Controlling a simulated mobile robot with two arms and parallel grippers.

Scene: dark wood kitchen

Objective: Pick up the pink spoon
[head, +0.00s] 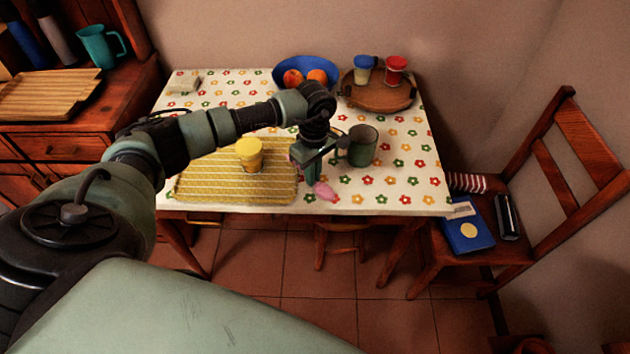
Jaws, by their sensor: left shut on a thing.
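The pink spoon (324,191) shows at the front part of the table, just below my left gripper. Only its pink end is clear; the rest is hidden by the gripper. My left gripper (311,180) points down at the table's front and is shut on the spoon. I cannot tell whether the spoon touches the cloth or hangs just above it. My right gripper is not in view.
A dark green mug (363,148) stands close right of my left gripper. A yellow cup (249,154) stands on a yellow striped mat (205,185) to the left. A blue fruit bowl (306,64) and a round wooden tray (372,97) are behind. The right front cloth is clear.

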